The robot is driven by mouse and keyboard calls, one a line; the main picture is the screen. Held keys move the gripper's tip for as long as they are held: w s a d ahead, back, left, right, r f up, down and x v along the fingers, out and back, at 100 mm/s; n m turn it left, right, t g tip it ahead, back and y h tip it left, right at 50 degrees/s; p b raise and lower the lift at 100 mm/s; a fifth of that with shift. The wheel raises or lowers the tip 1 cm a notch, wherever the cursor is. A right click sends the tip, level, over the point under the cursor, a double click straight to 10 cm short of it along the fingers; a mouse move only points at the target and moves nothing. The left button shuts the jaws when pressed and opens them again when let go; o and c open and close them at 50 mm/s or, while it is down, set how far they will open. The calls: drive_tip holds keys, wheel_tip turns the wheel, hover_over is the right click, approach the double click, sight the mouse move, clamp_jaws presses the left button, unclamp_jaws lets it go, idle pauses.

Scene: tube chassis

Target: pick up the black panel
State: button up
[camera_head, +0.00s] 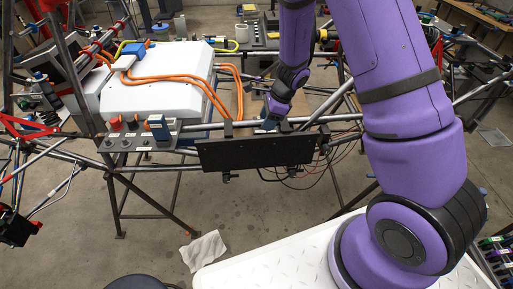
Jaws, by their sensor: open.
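The black panel (258,151) is a flat dark rectangle on the near side of the tube chassis, at the middle of the head view. It hangs about upright in front of a chassis tube, with wires below its right end. My gripper (268,124) points down just behind and above the panel's top edge, right of its middle. The fingertips are small and partly hidden, and I cannot tell whether they touch the panel. The gripper is open and I see nothing held in it.
A white box (158,84) with orange cables (184,81) sits on the chassis to the left. A switch strip (140,137) is left of the panel. Tubes surround the panel. A white cloth (204,251) lies on the floor near a white ridged surface (270,262).

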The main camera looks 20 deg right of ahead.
sight(259, 136)
drive_tip(key=x, duration=0.2)
drive_tip(key=shift+a+f, duration=0.15)
drive_tip(key=shift+f, duration=0.25)
drive_tip(key=shift+s+x, duration=0.15)
drive_tip(key=shift+x, duration=1.15)
drive_tip(key=shift+s+x, duration=0.15)
drive_tip(key=shift+x, duration=1.2)
clamp_jaws()
